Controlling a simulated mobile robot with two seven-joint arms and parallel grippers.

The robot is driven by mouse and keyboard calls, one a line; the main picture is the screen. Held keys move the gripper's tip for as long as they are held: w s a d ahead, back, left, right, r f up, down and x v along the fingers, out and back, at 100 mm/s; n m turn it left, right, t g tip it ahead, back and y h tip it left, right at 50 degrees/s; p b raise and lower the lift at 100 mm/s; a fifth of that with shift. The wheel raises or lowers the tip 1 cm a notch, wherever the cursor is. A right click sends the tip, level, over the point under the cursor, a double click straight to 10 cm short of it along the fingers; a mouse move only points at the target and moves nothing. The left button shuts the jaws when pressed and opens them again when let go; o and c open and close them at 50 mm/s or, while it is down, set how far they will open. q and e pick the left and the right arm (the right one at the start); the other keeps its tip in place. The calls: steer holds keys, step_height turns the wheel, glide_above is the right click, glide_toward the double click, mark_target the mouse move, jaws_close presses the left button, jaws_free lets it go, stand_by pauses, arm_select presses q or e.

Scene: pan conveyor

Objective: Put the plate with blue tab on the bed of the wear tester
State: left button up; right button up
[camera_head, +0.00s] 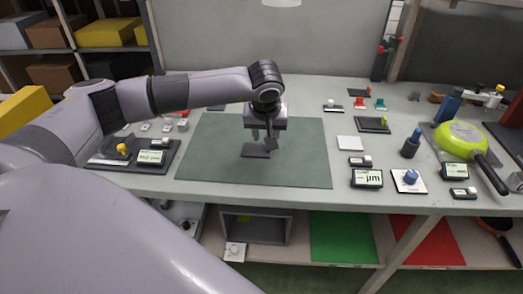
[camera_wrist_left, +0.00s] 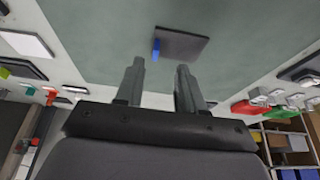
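The plate with the blue tab is a thin dark square (camera_head: 254,151) lying on the green mat (camera_head: 210,150). In the left wrist view the plate (camera_wrist_left: 183,45) shows its blue tab on its left edge, ahead of the fingertips. My left gripper (camera_head: 264,139) points down over the mat, close above the plate. Its two fingers (camera_wrist_left: 160,65) are apart with nothing between them. I cannot tell for sure which device is the wear tester. A dark-based device with a yellow knob and display (camera_head: 148,157) stands left of the mat. My right gripper is in neither view.
Right of the mat are a white square (camera_head: 350,143), small gauges with displays (camera_head: 367,179) and a blue knob on a white base (camera_head: 409,181). A green pan (camera_head: 460,141) lies at far right. The mat around the plate is clear. Shelves with boxes stand back left.

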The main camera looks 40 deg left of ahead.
mark_target(256, 147)
arm_select(q)
steer(key=x, duration=0.6)
steer(key=shift+w+d+p, duration=0.15)
steer(key=shift+d+p, duration=0.1)
steer(key=shift+p, duration=0.15)
steer(key=shift+c, duration=0.3)
steer(key=shift+r, duration=0.1)
jaws_close()
